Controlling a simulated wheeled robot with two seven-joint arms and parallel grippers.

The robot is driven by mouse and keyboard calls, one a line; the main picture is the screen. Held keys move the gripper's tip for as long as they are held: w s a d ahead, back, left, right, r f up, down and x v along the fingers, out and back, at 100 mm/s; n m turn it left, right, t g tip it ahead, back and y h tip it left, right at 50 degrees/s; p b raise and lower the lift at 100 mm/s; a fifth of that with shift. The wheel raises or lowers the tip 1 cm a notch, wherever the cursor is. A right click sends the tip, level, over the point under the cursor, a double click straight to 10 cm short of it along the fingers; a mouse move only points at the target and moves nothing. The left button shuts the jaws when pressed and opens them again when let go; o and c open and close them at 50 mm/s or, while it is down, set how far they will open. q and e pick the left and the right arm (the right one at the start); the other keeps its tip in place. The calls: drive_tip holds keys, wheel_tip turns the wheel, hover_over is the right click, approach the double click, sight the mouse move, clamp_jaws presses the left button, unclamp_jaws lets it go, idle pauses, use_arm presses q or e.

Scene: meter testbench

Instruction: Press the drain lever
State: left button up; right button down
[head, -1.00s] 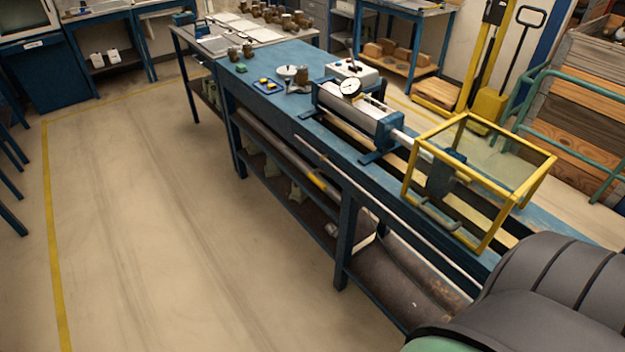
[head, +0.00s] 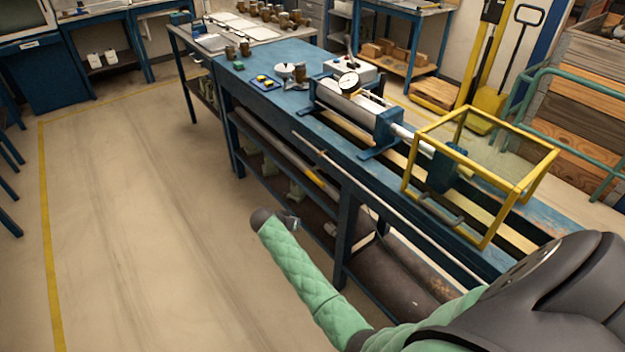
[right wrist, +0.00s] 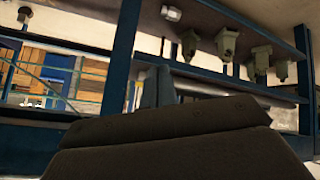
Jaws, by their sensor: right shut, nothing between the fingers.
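The long blue test bench (head: 240,68) runs diagonally through the head view. A grey bar handle (head: 440,211) sits at the near side of the yellow guard frame (head: 462,172); I cannot tell whether it is the drain lever. My right arm in its green sleeve reaches in from the lower right, in front of the bench's lower shelf. My right gripper (head: 290,222) is small and dark at the arm's far end, shut and empty, beside the bench and apart from its top. Dark parts of mine fill the lower right wrist view. My left gripper is not in view.
A cylinder (head: 345,100) with a dial gauge (head: 348,82) lies on the bench top. Several castings stand on the lower shelf, appearing upside down in the right wrist view (right wrist: 228,42). A long pipe (head: 330,165) runs along the front. The floor at left is clear.

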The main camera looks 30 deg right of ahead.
sight(312, 177)
use_arm(q)
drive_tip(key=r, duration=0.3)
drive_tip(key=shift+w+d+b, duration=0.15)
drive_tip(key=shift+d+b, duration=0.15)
drive_tip(key=shift+b, duration=0.1)
use_arm(e)
drive_tip(key=w+d+r+m+h, duration=0.1)
drive_tip(key=w+d+r+m, duration=0.1)
drive_tip(key=r, duration=0.7)
drive_tip(key=w+d+r+m+g+h, duration=0.1)
drive_tip(key=w+d+r+m, duration=0.2)
drive_tip(key=r, duration=0.7)
drive_tip(key=w+m, duration=0.2)
drive_tip(key=w, duration=0.1)
drive_tip(key=shift+w+g+h, duration=0.2)
drive_tip(key=shift+g+h, duration=0.1)
drive_tip(key=shift+h, duration=0.1)
